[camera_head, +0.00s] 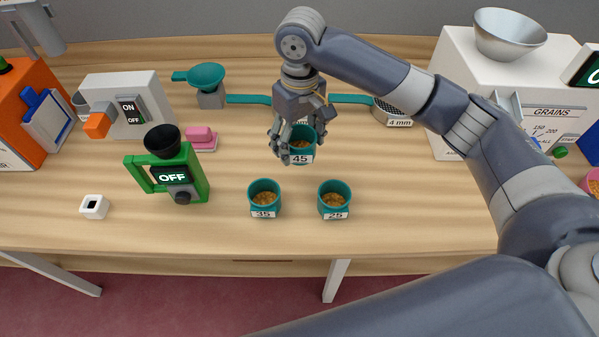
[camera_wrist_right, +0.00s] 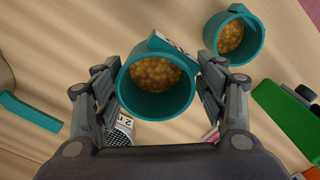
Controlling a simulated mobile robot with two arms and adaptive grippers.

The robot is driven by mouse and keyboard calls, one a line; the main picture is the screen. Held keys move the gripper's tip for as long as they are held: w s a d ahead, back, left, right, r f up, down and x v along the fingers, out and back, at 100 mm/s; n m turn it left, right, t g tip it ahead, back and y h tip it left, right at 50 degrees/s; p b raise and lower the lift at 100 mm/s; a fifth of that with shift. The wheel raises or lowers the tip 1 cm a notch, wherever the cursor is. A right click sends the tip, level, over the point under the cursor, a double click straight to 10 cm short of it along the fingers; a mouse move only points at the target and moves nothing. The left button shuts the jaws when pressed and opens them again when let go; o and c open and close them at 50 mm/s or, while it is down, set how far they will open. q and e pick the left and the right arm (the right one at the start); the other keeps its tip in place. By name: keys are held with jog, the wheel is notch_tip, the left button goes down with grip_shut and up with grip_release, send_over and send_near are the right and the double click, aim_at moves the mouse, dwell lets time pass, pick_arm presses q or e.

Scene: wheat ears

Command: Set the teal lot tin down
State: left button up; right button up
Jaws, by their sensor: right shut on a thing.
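My right gripper (camera_head: 294,150) is shut on a teal lot tin (camera_head: 302,148) with a white label reading 45. In the right wrist view the tin (camera_wrist_right: 157,88) sits upright between both fingers (camera_wrist_right: 160,98) and is filled with golden grain. I cannot tell how much gap is under it. Two more teal tins with grain stand upright on the table in front of it: one labelled 35 (camera_head: 264,196) to the left and one labelled 25 (camera_head: 335,198) to the right. My left gripper is not in view.
Teal-handled sieves (camera_head: 350,99) lie behind the held tin. A green meter reading OFF (camera_head: 172,178), a pink block (camera_head: 201,138) and a white box with a switch (camera_head: 125,105) stand left. A large white grains machine (camera_head: 510,80) stands right. The wooden table (camera_head: 410,200) is clear right of tin 25.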

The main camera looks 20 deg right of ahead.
notch_tip(320, 180, down, 8)
jog(key=shift+r+p, duration=0.1)
jog(key=shift+p, duration=0.45)
jog(key=o, duration=1.1)
